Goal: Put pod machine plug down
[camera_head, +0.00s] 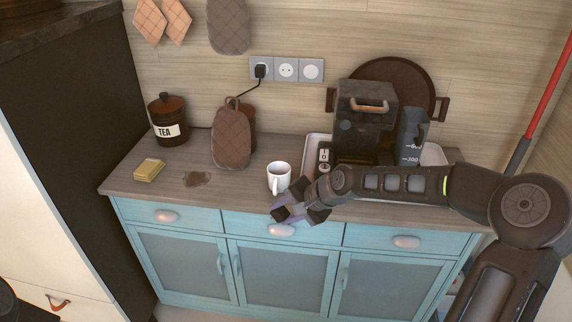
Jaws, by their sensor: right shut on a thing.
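My right gripper (288,212) reaches in from the right, in front of the counter's front edge and just below the white mug. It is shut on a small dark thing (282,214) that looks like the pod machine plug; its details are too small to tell. The black pod machine (366,112) stands on a pale tray on the right of the counter, partly behind my right arm. Another black plug (261,71) sits in the left socket of the wall outlet, its cable running down behind an oven mitt. My left gripper is not in view.
The white mug (279,177) stands close to my right gripper. An oven mitt (231,139), a tea jar (168,120), a yellow block (149,169) and a brown stain (196,179) are further left. The wooden counter (236,188) has bare room left of the mug.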

